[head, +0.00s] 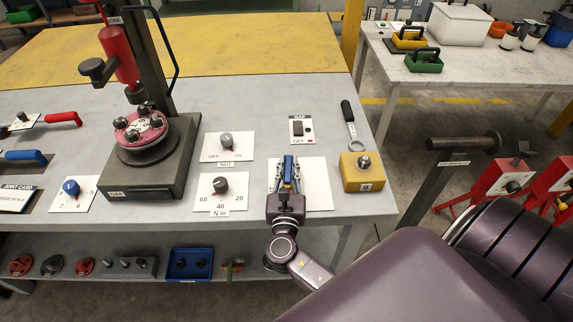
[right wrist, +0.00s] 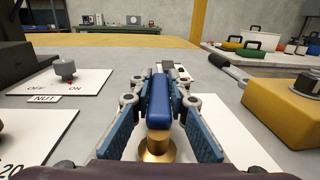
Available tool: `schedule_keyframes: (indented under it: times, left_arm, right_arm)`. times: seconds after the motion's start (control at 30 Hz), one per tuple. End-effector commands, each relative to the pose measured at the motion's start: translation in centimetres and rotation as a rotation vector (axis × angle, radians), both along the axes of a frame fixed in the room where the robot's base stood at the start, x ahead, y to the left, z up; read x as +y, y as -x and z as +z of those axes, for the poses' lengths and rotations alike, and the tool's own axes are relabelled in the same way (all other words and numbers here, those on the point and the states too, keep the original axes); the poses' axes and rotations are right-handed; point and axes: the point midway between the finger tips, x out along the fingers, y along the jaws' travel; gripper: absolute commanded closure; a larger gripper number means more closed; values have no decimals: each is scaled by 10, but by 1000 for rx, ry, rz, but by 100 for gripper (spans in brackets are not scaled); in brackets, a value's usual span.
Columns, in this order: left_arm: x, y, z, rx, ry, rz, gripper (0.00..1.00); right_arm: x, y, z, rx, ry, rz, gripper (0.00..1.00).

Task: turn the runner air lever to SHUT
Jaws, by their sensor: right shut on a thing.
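The blue lever (right wrist: 159,103) stands on a brass pivot (right wrist: 156,147) in the right wrist view. It points away from me, about straight toward the back of the bench. My right gripper (head: 289,170) is shut on it, with a blue-padded finger along each side. A white plate (head: 317,185) lies under the lever and gripper; its markings are mostly hidden by my gripper, so I cannot read SHUT there. My left gripper is not in view.
A yellow block with a knob (head: 362,180) and a black-handled wrench (head: 349,122) lie right of the lever. A GAP switch plate (head: 301,130) is behind it. The NUT knob plate (head: 227,146) and N·m dial plate (head: 219,193) are to its left, beside the press (head: 140,180).

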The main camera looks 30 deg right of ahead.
Motion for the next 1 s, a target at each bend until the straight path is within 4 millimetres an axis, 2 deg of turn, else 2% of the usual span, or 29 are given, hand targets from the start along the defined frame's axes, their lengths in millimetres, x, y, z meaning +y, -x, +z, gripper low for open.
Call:
schedule_keyframes:
  times: [0.3, 0.67, 0.7, 0.8, 0.87, 1.0]
  left_arm:
    - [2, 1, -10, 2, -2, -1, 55]
    - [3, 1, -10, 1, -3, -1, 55]
    - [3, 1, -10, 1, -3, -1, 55]
    - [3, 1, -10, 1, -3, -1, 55]
    - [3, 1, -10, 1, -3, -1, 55]
    - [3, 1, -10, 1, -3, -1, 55]
  right_arm:
    - [-12, 11, 0, -2, -3, -279, 100]
    - [-13, 14, 1, -1, 1, -309, 100]
    - [-13, 14, 1, -1, 1, -309, 83]
    - [-13, 14, 1, -1, 1, -309, 72]
    - [-13, 14, 1, -1, 1, -308, 67]
    - [-13, 14, 1, 0, 0, -308, 67]
